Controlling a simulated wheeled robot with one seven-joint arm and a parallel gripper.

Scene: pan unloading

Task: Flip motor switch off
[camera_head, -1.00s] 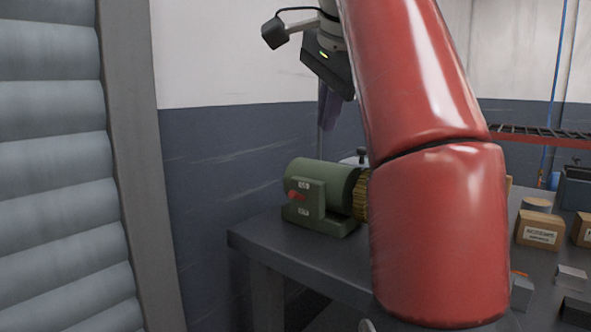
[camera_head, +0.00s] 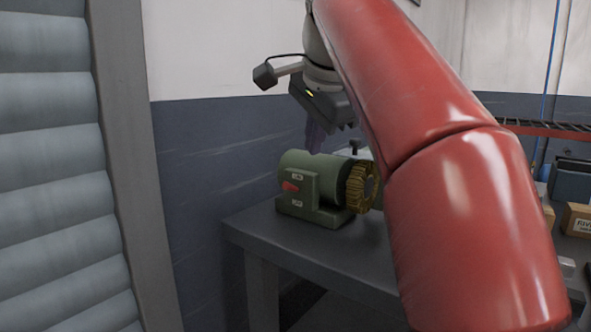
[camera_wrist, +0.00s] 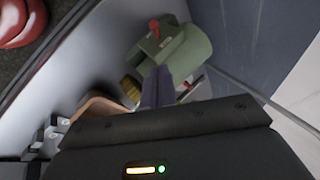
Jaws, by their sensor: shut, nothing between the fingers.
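A green motor (camera_head: 318,185) with a brass-coloured ribbed wheel sits on the grey workbench. Its red switch (camera_head: 290,187) is on the front plate, between two small white labels. In the wrist view the motor (camera_wrist: 187,52) is at the top centre and its red switch (camera_wrist: 155,28) stands out from the plate. My gripper (camera_head: 316,138) is above and behind the motor in the head view, pointing down. In the wrist view its dark fingers (camera_wrist: 157,86) are together and empty. They overlap the motor's lower edge, apart from the switch. Whether they touch the motor is unclear.
The grey bench (camera_head: 262,225) has clear top in front of the motor. Cardboard boxes (camera_head: 578,221) stand at the right, partly hidden by my red arm. A dark blue and white wall is close behind the motor. A grey shutter (camera_head: 50,180) is at the left.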

